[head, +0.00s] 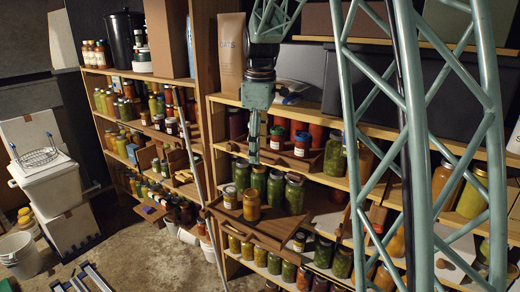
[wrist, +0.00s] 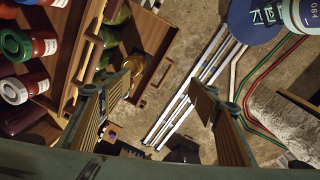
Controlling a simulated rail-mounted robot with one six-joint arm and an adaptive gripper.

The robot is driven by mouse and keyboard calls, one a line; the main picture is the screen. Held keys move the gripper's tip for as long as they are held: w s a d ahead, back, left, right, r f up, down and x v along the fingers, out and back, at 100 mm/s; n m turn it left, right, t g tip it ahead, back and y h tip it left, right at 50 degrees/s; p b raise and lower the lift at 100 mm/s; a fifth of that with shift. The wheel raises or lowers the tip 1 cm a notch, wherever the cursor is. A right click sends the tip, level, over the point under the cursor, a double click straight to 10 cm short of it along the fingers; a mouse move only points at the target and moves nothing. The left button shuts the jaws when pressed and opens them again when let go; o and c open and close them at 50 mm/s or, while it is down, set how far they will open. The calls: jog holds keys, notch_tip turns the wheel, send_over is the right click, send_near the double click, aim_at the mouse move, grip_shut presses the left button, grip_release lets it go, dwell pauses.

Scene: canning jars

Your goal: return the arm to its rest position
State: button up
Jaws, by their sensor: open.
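My gripper (head: 253,155) hangs from the teal arm in front of the middle of the wooden shelves in the head view. It points down, above a pulled-out wooden tray (head: 270,238) bearing a jar with orange-brown contents (head: 251,206). In the wrist view the two slatted fingers of my gripper (wrist: 163,82) stand wide apart. The tray also shows beyond the left finger (wrist: 160,38). The gripper's exact distance from the shelf is hard to tell.
Shelves crowded with jars, such as green ones (head: 294,194), stand close to the arm. A grey post (head: 203,170) rises to its left. White boxes (head: 60,190) and a bucket (head: 20,256) stand far left. Concrete floor (head: 150,255) is open between.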

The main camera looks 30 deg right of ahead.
jog(key=shift+s, duration=0.15)
dwell(0.6)
jog(key=s+a+r+m+t+b, duration=0.1)
jog(key=s+a+r+m+b, duration=0.3)
jog(key=s, duration=0.7)
jog(key=s+a+r+m+p, duration=0.1)
jog(key=s+a+r, duration=0.2)
jog(key=s+a, duration=0.55)
jog(key=s+a+f+m+t+b, duration=0.1)
jog(key=s+f+m, duration=0.1)
jog(key=s, duration=1.1)
jog(key=s+a+f+m+t+b, duration=0.1)
jog(key=s+f, duration=0.4)
jog(key=s, duration=0.8)
jog(key=shift+a+m+b, duration=0.2)
jog(key=shift+m+b, duration=0.5)
jog(key=shift+m, duration=0.4)
jog(key=shift+r, duration=0.1)
